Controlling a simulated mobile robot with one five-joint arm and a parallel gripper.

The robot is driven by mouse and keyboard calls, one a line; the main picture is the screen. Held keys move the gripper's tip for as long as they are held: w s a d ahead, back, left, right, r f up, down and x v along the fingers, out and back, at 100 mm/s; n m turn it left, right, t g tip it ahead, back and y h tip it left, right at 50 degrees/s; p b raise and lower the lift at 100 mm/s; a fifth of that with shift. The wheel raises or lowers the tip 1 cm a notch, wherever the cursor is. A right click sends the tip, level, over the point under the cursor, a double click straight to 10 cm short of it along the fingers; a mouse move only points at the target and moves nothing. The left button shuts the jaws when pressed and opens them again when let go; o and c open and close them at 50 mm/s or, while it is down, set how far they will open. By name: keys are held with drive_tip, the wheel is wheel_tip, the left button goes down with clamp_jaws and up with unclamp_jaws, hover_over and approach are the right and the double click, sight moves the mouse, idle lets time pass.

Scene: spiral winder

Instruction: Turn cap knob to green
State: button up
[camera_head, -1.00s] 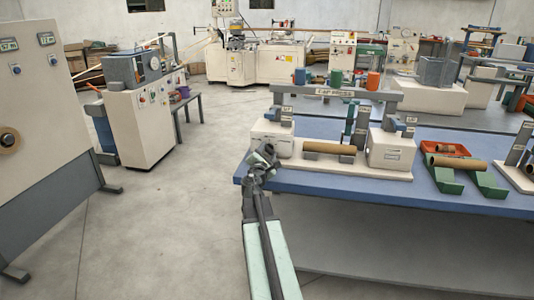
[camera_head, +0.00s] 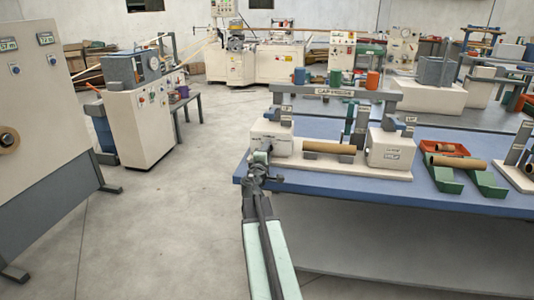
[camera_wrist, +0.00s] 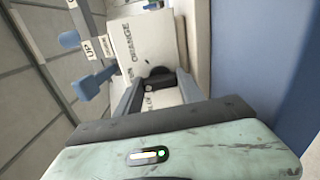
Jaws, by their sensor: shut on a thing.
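The cap press's left white box (camera_head: 271,141) stands at the left end of its base on the blue table. In the wrist view, the face of this box (camera_wrist: 135,45) carries the word ORANGE and other partly hidden lettering. A dark cap knob (camera_wrist: 158,72) sits on that face. My gripper (camera_wrist: 160,82) is shut on the knob, with one finger on each side of it. The fingers hide part of the lettering, and I cannot tell where the knob points.
A brown tube (camera_head: 329,148) lies between the left box and a second white box (camera_head: 391,150). A blue lever (camera_wrist: 94,85) and a tag reading UP (camera_wrist: 95,48) are left of the box in the wrist view. Open floor (camera_head: 180,230) lies left of the table (camera_head: 440,199).

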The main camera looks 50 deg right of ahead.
drive_tip(key=shift+s+m, duration=0.15)
drive_tip(key=shift+m, duration=0.25)
drive_tip(key=o, duration=1.4)
drive_tip(key=shift+c, duration=0.2)
